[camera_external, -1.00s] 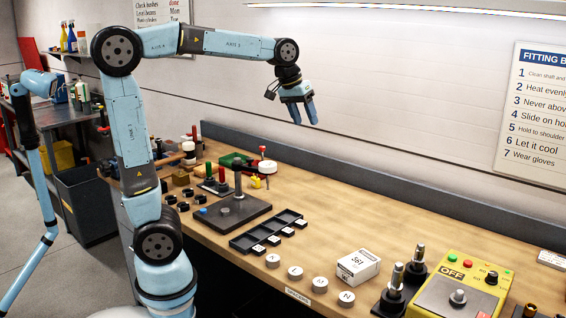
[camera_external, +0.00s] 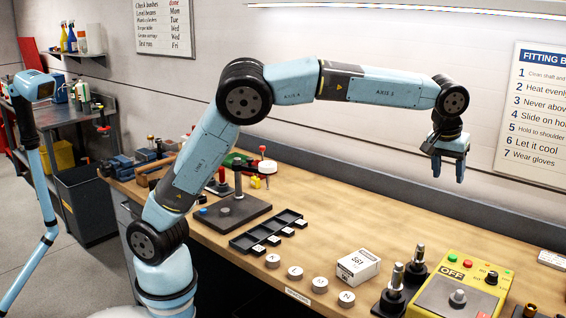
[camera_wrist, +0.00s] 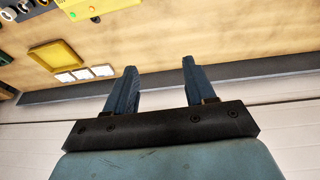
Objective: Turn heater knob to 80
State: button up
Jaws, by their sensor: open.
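The yellow heater box (camera_external: 440,297) stands at the lower right of the bench in the external view, with a display reading OFF (camera_external: 451,273). A dark knob (camera_external: 491,278) sits at its upper right, with small red and green lights nearby. The angle of the knob is too small to read. My gripper (camera_external: 449,174) is open and empty, high above the bench and apart from the box. In the wrist view both fingers (camera_wrist: 160,68) are spread, and part of the yellow box (camera_wrist: 105,6) shows at the top edge.
Dark posts (camera_external: 395,285) stand just left of the heater box. A white carton (camera_external: 358,266) and several round pucks (camera_external: 295,272) lie farther left. A black tray (camera_external: 268,232) and a dark base with a rod (camera_external: 235,212) stand behind. Bench under my gripper looks mostly clear.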

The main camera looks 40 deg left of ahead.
jog(key=m+t, duration=0.1)
send_near(493, 274)
jog(key=v, duration=0.5)
jog(key=x, duration=1.4)
jog(key=shift+r, duration=0.1)
jog(key=c, duration=1)
